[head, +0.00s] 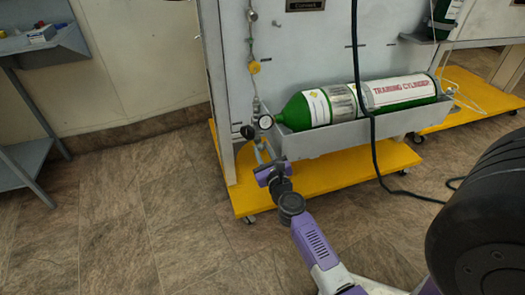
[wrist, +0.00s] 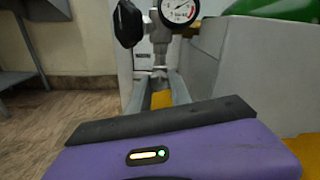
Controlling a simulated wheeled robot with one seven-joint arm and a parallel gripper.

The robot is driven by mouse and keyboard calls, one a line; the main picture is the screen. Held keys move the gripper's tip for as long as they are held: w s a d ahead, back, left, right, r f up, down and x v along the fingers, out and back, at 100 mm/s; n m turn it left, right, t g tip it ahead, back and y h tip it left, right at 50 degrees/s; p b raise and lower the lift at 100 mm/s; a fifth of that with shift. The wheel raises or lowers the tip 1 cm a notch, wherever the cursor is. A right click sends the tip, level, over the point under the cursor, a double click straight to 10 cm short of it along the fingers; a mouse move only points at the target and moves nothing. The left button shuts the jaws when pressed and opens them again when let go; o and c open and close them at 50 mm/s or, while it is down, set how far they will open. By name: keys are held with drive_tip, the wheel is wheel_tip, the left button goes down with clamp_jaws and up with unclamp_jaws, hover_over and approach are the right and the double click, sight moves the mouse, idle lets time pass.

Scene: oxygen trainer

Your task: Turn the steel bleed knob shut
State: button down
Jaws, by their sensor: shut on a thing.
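The small steel bleed knob (wrist: 159,76) hangs below the valve fitting in the wrist view, at the tips of my fingers. My gripper (wrist: 160,84) reaches up from below with a finger on each side of the knob and is shut on it. The fingers hide part of the knob. In the head view my gripper (head: 261,146) is at the lower left end of the green cylinder, just under the gauge. The knob is too small to make out there.
A round pressure gauge (wrist: 180,10) and a black knob (wrist: 128,24) sit just above. The green training cylinder (head: 360,100) lies in a grey tray (head: 350,132) on the right. A yellow wheeled base (head: 330,178) is below.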

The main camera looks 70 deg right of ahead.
drive_tip(key=shift+s+f, duration=0.1)
drive_tip(key=shift+f, duration=0.05)
drive_tip(key=c, duration=1.2)
unclamp_jaws()
drive_tip(key=shift+a, duration=0.1)
drive_tip(key=b+v, duration=0.1)
drive_tip(key=v, duration=0.6)
drive_tip(key=shift+s+a, duration=0.2)
drive_tip(key=shift+a, duration=0.05)
